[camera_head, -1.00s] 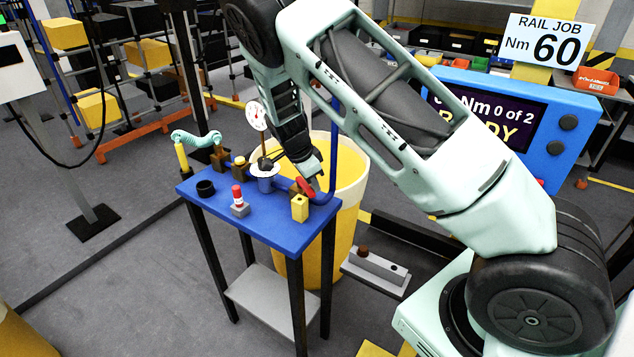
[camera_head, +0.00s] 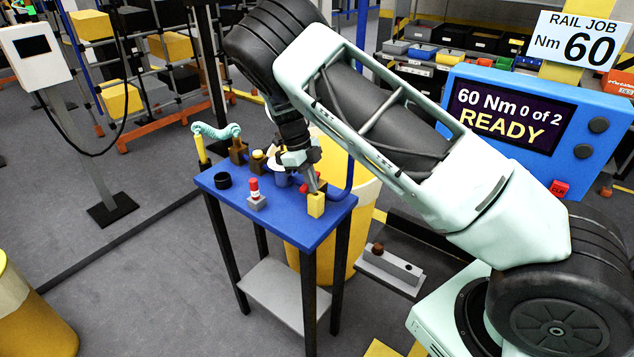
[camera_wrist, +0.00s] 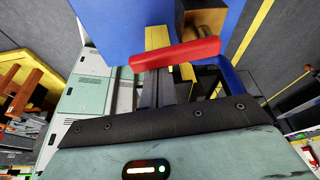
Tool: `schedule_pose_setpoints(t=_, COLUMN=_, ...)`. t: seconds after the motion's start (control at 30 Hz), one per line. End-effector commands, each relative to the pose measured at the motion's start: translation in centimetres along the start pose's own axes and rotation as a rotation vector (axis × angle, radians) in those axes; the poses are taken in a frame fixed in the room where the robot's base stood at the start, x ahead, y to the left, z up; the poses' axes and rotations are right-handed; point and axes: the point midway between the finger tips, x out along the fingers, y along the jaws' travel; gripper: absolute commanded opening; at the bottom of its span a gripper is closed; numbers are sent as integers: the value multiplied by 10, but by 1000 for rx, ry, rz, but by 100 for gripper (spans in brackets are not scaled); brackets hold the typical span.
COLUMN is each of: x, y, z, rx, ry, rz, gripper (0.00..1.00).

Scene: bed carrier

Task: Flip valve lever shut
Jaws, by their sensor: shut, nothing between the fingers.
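The red valve lever (camera_wrist: 175,53) lies crosswise in the wrist view, in front of my gripper's fingers and hiding part of them. Its brown valve body (camera_wrist: 204,18) is just beyond its right half. In the head view, my gripper (camera_head: 315,188) is low over the blue table's (camera_head: 275,222) right part and mostly hides the lever. My gripper (camera_wrist: 165,88) is shut and empty, its fingers beside or just behind the lever. I cannot tell if they touch it. A yellow block (camera_head: 316,205) stands close to the fingertips; it also shows in the wrist view (camera_wrist: 157,38).
A blue pipe rises behind the right end. A yellow bin (camera_head: 365,205) stands behind. A blue display (camera_head: 530,125) reads READY.

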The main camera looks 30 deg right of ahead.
Motion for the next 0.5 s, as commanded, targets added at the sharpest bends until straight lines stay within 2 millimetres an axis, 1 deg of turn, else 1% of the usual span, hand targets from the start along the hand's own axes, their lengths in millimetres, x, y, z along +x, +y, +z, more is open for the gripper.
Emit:
schedule_pose_setpoints(t=0.1, x=-1, y=0, z=4, rx=56, ry=-2, rz=19, gripper=0)
schedule_pose_setpoints(t=0.5, x=-4, y=2, z=11, rx=49, ry=-2, rz=16, gripper=0)
